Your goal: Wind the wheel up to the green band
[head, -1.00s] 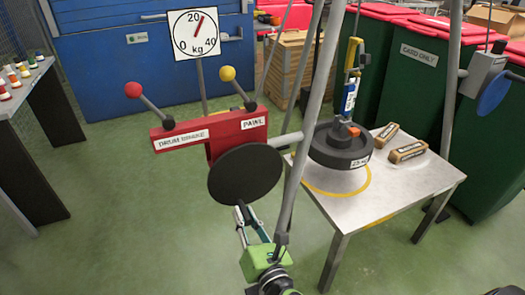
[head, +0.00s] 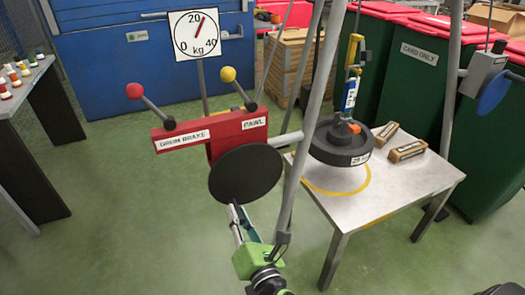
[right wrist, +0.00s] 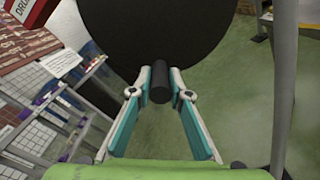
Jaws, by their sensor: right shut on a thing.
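My right gripper (head: 236,214) reaches up from below to the dark disc (head: 246,173) of the red winch (head: 240,130). In the right wrist view its fingers (right wrist: 160,84) are shut on a short black handle (right wrist: 160,92) in front of the disc. A dark round weight (head: 341,145) hangs from a blue and yellow hanging scale (head: 350,92) above the table, over a yellow ring (head: 340,191). The dial (head: 196,34) has a red pointer a little past 20. I cannot make out a green band. My left gripper is not in view.
Two labelled bars (head: 406,151) lie on the metal table (head: 420,190). Grey legs (head: 300,130) stand between the winch and the table. Levers with red (head: 133,91) and yellow (head: 228,74) knobs stick up from the winch.

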